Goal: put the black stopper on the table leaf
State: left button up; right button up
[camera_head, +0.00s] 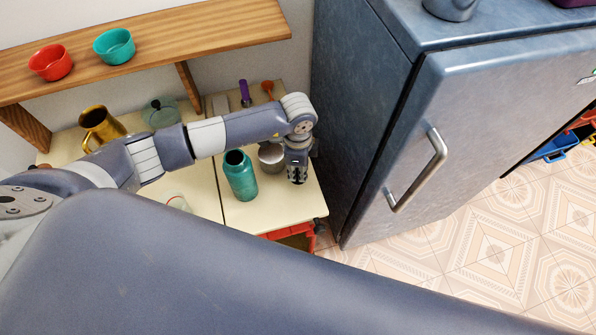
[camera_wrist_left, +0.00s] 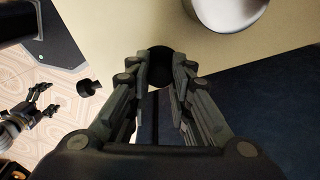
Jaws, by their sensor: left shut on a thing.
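My left gripper (camera_head: 297,178) hangs over the right part of the cream table, the table leaf (camera_head: 262,215). It is shut on the black stopper (camera_wrist_left: 160,68), whose dark round shape shows between the fingertips (camera_wrist_left: 158,72) in the wrist view. The stopper lies over or near the cream surface; I cannot tell whether it touches. A teal bottle (camera_head: 241,178) with an open, dark mouth stands left of the gripper. My right gripper (camera_wrist_left: 38,103) shows small at the left of the wrist view, fingers apart.
A silver pot (camera_head: 270,158) stands close behind the gripper. A gold mug (camera_head: 98,126), a glass teapot (camera_head: 160,112) and a purple item (camera_head: 244,92) are farther back. A blue fridge (camera_head: 365,115) bounds the table on the right. The front right of the leaf is clear.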

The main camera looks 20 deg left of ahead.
aim_at(298, 172)
pick_arm(q)
notch_tip(298, 172, down, 3)
jog(key=shift+r+p, duration=0.15)
jog(key=shift+p, duration=0.2)
pick_arm(e)
jog(key=shift+s+r, duration=0.25)
jog(key=shift+r, duration=0.25)
jog(key=shift+a, duration=0.15)
pick_arm(q)
jog(key=shift+f, duration=0.2)
jog(key=o, duration=0.9)
jog(key=shift+c, duration=0.2)
pick_arm(e)
jog(key=shift+a+f, duration=0.1)
jog(key=shift+a, duration=0.15)
